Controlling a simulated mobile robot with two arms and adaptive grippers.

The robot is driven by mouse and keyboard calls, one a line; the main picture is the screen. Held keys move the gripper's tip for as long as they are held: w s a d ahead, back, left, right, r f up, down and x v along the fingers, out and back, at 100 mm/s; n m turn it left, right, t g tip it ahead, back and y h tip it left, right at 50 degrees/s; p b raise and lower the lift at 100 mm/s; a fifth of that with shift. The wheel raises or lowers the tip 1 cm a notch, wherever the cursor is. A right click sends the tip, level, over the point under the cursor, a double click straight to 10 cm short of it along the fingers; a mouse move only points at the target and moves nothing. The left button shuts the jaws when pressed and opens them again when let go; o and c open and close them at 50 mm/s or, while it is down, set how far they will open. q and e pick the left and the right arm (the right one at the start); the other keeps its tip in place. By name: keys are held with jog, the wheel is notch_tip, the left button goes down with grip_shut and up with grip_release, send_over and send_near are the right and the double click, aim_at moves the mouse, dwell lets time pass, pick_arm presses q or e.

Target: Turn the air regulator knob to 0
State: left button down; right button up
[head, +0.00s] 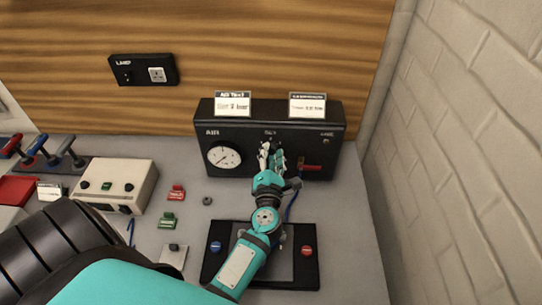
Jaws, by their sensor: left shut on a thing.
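The black air panel (325,140) stands at the back of the bench, marked AIR, with a round white gauge (223,157) on its left side. My left gripper (269,150) reaches up to the middle of the panel's front, right of the gauge. Its fingers are shut on the regulator knob, which they hide, so I cannot read its setting. The gauge needle is too small to read surely. My right gripper is not in view.
A red-handled valve (311,167) sits on the panel just right of my gripper. A black pad with blue and red buttons (307,250) lies under my forearm. A white box (117,184) and small red and green blocks stand left. A brick wall (465,130) bounds the right.

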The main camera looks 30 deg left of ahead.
pick_arm(q)
jog(key=shift+f+n, duration=0.1)
jog(key=shift+n, duration=0.2)
jog(key=c, duration=1)
grip_release()
jog(key=v, duration=0.7)
jog(key=shift+s+d, duration=0.15)
jog(key=shift+s, duration=0.1)
jog(key=shift+d, duration=0.1)
